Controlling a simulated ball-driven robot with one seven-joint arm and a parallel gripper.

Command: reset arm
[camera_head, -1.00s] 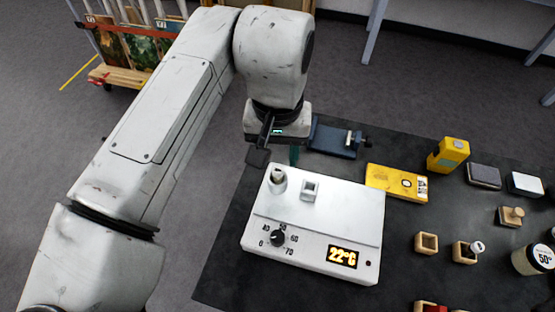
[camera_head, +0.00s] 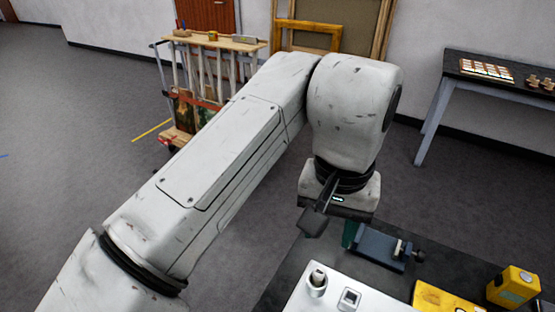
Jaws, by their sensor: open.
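My arm reaches from the lower left of the head view up to a bend near the top, then down to my gripper (camera_head: 332,229). The gripper hangs over the back edge of the dark worktable (camera_head: 283,277). Its dark finger and a greenish finger stand apart, and nothing shows between them. It is above and behind the white heater box (camera_head: 335,291), whose front is cut off by the picture's lower edge.
A blue vise-like tool (camera_head: 376,247) lies right of the gripper. Yellow devices (camera_head: 513,287) stand at the lower right. A side table (camera_head: 470,80) stands at the back right. Grey floor between is clear.

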